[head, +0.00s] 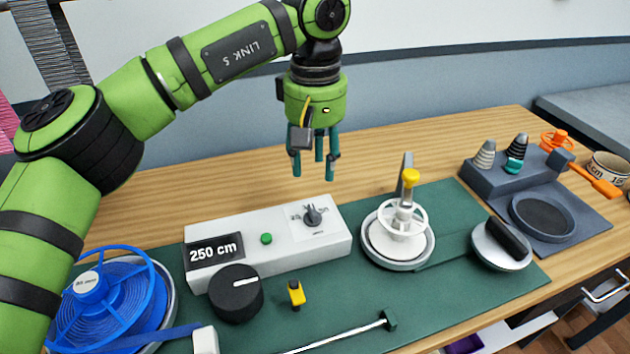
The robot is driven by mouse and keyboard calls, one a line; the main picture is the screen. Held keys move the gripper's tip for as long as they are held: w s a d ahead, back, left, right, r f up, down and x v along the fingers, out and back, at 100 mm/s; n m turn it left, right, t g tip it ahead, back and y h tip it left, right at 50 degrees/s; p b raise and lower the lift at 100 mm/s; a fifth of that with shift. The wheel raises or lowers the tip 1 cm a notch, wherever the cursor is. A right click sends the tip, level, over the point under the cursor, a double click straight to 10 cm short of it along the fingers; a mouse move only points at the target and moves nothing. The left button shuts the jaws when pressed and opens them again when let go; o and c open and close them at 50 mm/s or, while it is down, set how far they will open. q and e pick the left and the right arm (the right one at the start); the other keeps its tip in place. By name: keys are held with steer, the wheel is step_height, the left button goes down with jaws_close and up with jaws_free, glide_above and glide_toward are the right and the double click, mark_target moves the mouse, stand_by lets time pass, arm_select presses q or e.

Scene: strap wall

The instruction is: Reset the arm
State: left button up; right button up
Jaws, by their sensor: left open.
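My left arm is green with black joints and comes in from the left. Its gripper (315,165) hangs fingers-down above the wooden bench, behind the white control box. Its teal fingers are apart with nothing between them. The right gripper does not show.
A green mat (350,310) carries a white box (325,247) reading 250 cm, a black knob (236,293), a blue strap reel (110,300), a white spool (398,238) with a yellow-topped post and a black-handled disc (501,245). A grey holder (480,178) stands right. Bare wood (160,215) lies behind.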

arm_select(q)
steer(key=shift+r, duration=0.9)
